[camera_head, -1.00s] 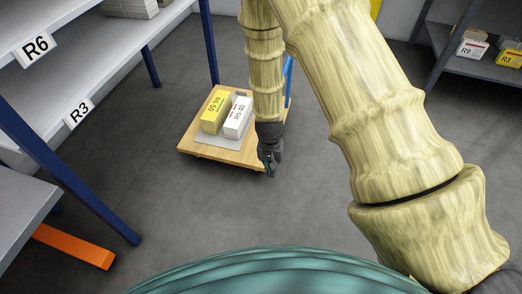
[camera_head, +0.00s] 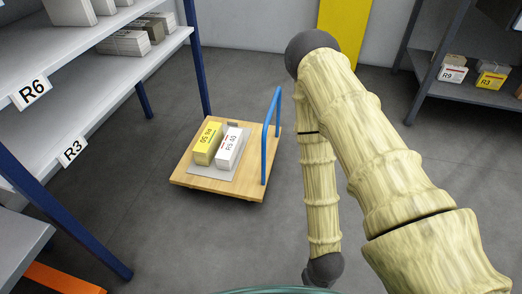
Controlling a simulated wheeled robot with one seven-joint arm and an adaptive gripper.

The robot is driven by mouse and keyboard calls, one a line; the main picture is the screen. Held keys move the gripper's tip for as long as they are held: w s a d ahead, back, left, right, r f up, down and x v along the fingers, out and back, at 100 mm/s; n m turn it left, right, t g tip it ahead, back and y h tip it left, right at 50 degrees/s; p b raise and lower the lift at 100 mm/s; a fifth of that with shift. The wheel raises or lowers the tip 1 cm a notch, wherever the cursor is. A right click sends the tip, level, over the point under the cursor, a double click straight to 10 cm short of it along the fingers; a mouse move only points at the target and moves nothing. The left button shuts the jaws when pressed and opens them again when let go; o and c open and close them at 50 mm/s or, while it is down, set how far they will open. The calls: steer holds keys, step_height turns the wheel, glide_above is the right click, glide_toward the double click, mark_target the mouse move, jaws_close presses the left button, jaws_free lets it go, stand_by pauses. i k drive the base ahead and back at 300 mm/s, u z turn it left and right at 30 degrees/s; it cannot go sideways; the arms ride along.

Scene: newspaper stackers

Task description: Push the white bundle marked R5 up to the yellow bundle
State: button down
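The yellow bundle (camera_head: 207,144) and the white bundle (camera_head: 229,149) lie side by side on a grey mat (camera_head: 211,173) on a wooden trolley (camera_head: 190,183). The white one is on the right; its label seems to read R5 50, upside down. The two are very close along their long sides, and I cannot tell whether they touch. My arm is folded to the right of the trolley, clear of both bundles. My gripper is out of view below the lower edge.
The trolley has a blue handle (camera_head: 270,135) on its right side. A shelf unit marked R6 and R3 (camera_head: 72,151) stands at left. A dark rack (camera_head: 465,90) with small bundles is at the right back. The floor around the trolley is clear.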

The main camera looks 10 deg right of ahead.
mark_target(226, 156)
steer(key=z, duration=1.8)
steer(key=i, duration=1.9)
steer(key=u, duration=3.3)
